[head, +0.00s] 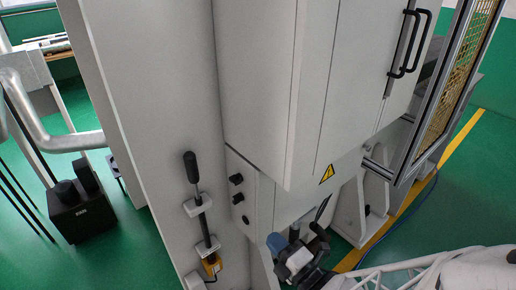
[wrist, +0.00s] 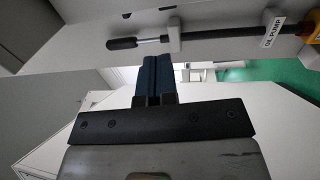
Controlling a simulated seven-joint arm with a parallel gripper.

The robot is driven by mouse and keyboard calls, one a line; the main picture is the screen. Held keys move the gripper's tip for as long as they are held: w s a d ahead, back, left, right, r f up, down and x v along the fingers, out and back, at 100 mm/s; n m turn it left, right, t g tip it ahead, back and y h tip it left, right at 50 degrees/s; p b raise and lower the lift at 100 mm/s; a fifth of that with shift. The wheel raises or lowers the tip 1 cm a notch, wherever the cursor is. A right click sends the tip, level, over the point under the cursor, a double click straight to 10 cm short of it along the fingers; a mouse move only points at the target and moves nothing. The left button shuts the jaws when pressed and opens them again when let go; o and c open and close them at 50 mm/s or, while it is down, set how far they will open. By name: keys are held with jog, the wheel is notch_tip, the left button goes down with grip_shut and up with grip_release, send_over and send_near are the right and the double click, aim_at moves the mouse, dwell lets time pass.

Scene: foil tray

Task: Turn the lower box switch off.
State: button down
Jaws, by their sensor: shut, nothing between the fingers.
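Two black knobs, an upper one (head: 236,179) and a lower one (head: 238,198), sit on the side of the grey lower box (head: 262,195) in the head view. A small round fitting (head: 245,219) is below them. I cannot tell which is the lower box switch or how it is set. My gripper (head: 277,243) is below and to the right of the knobs, apart from them, with its blue fingertips pointing up toward the box. In the wrist view the blue fingers (wrist: 153,72) are together and empty. No knob is clearly visible there.
A black-handled lever (head: 192,170) stands on the grey panel left of the box; it also shows in the wrist view (wrist: 123,43), near an OIL PUMP label (wrist: 272,33). A large cabinet (head: 260,90) overhangs the box. A dark slanted bar (head: 323,207) is near my gripper.

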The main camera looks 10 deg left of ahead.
aim_at(239, 200)
jog(key=shift+w+a, duration=0.1)
dwell(0.5)
jog(key=x, duration=1.3)
jog(key=shift+a, duration=0.1)
jog(key=shift+w+a, duration=0.15)
jog(key=shift+w, duration=0.1)
jog(key=shift+w+a+r, duration=0.1)
jog(key=shift+w+a, duration=0.05)
jog(key=shift+w+a+r, duration=0.2)
jog(key=shift+w+r, duration=0.05)
jog(key=shift+r, duration=0.05)
jog(key=shift+s, duration=0.1)
dwell(0.4)
jog(key=r+v, duration=0.2)
jog(key=v, duration=1.2)
jog(key=shift+s+d+f, duration=0.25)
jog(key=shift+d+f, duration=0.05)
jog(key=shift+f, duration=0.2)
